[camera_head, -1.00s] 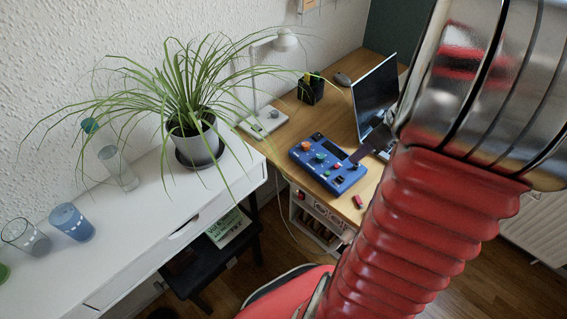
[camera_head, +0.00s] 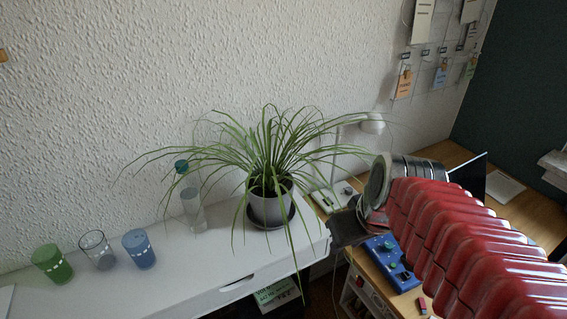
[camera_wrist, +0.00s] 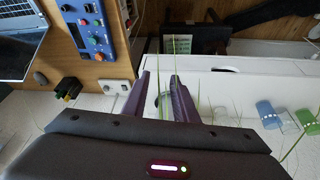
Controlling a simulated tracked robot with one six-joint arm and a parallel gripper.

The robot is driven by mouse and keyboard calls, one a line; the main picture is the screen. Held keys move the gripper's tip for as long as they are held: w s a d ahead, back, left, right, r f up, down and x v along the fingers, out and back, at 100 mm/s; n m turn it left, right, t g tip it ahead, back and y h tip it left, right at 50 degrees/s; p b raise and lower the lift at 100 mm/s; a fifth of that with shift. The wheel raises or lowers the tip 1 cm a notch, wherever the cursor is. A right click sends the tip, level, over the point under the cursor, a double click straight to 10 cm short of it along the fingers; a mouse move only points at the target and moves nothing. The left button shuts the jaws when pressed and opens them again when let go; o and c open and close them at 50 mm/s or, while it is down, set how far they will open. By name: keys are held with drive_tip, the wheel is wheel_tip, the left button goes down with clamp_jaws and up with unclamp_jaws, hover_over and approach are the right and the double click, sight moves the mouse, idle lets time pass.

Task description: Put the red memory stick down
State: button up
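The red memory stick (camera_head: 423,305) lies on the wooden desk (camera_head: 398,279) near its front edge, right of the blue box with knobs (camera_head: 384,256) in the head view. A small red spot (camera_wrist: 127,21) by the desk's edge in the wrist view may be the same stick, but it is too small to be sure. My gripper (camera_wrist: 160,90) has its two purple fingers apart, with nothing seen held between them. It points at the plant's side of the white surface. In the head view it is a dark shape near the plant, its fingertips hard to make out.
A potted plant (camera_head: 270,205) with long leaves stands on the white surface (camera_head: 190,262). A bottle (camera_head: 193,212), a blue cup (camera_head: 138,250), a clear glass (camera_head: 97,251) and a green cup (camera_head: 52,264) stand left of it. A laptop (camera_head: 468,177) and a lamp (camera_head: 372,125) are at the desk.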

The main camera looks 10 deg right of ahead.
drive_tip(key=s+a+r+m+t, duration=0.1)
drive_tip(key=s+a+r, duration=0.1)
drive_tip(key=a, duration=0.3)
drive_tip(key=shift+s+a, duration=0.4)
drive_tip(key=shift+s, duration=0.4)
drive_tip(key=shift+r, duration=0.1)
